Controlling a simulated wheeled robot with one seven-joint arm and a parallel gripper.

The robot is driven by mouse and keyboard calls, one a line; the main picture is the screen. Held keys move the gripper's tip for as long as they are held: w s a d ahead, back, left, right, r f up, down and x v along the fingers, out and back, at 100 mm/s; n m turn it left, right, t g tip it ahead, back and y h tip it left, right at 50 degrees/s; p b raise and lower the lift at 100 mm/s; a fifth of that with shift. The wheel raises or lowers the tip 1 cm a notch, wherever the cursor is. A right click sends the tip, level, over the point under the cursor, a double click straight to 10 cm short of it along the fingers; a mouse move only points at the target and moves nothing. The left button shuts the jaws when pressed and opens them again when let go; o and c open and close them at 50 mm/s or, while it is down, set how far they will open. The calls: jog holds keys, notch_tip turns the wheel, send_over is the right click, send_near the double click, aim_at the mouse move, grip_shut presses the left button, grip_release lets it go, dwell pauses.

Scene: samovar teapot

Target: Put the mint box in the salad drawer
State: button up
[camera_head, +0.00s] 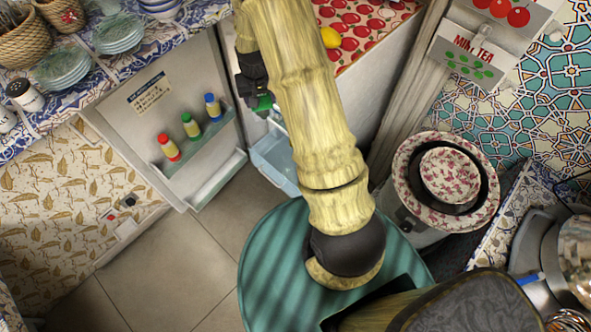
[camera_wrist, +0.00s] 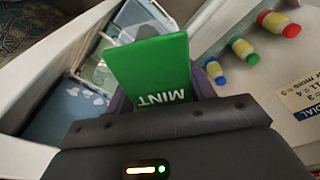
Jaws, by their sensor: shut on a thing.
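The mint box is a green box marked MINT (camera_wrist: 150,70). My gripper (camera_wrist: 163,92) is shut on it, with a finger on each side, in the wrist view. In the head view the box (camera_head: 263,103) is a small green patch at my gripper, mostly hidden by my gripper and arm. The salad drawer (camera_head: 268,158) is a light blue, see-through bin low in the open fridge, pulled out, partly behind my arm. In the wrist view the drawer (camera_wrist: 58,125) shows left of and beyond the box. The box is apart from the drawer's floor.
The open fridge door (camera_head: 150,125) stands left of my gripper, with a red, a green and a blue bottle on its shelf. A lemon (camera_head: 330,37) lies on the fridge top. The tiled floor is clear front left.

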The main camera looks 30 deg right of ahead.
jog(key=w+d+f+b, duration=0.2)
jog(key=d+f+b, duration=0.2)
jog(key=f+b, duration=1.2)
jog(key=w+d+f+n+b, duration=0.1)
jog(key=d+f+b, duration=0.4)
jog(key=f+b, duration=1.2)
jog(key=w+d+f+n+b, duration=0.1)
jog(key=w+d+f+b, duration=0.3)
jog(key=f+b, duration=1.2)
notch_tip(320, 180, down, 18)
jog(key=shift+d+r+b, duration=0.25)
jog(key=shift+d+b, duration=0.15)
jog(key=shift+d, duration=0.15)
jog(key=shift+w, duration=0.1)
jog(key=shift+f+b, duration=1.8)
jog(key=shift+f, duration=1.3)
jog(key=shift+f+b, duration=1.2)
jog(key=shift+f, duration=0.7)
jog(key=shift+f, duration=0.1)
jog(key=o, duration=1.1)
